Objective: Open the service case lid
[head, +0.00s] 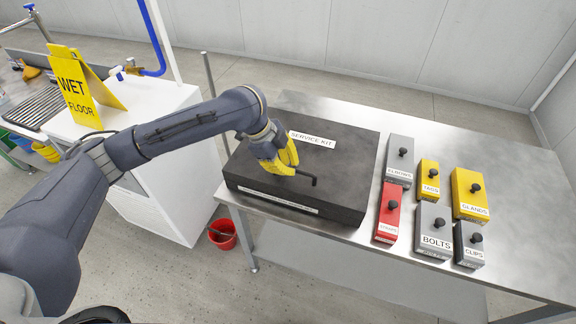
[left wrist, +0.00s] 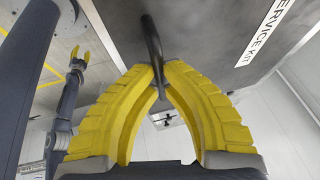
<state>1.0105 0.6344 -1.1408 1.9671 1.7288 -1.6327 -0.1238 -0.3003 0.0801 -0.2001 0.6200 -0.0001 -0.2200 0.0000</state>
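The service case (head: 345,160) is a flat black box marked SERVICE KIT on the steel table. Its lid lies flat and looks closed in the head view. A thin dark bent handle (head: 312,182) stands up on the lid near the front; it also shows in the left wrist view (left wrist: 152,38). My left gripper (head: 287,165) is over the front left part of the lid. In the left wrist view its yellow fingers (left wrist: 160,68) close in on both sides of the handle. My right gripper (left wrist: 78,56) shows small at the left there, its fingertips apart and empty.
Labelled boxes with black knobs, among them red (head: 388,215), yellow GLANDS (head: 470,190) and grey BOLTS (head: 432,225), stand just right of the case. The table's right end is clear. A yellow wet-floor sign (head: 85,85) and a red bucket (head: 222,235) are left.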

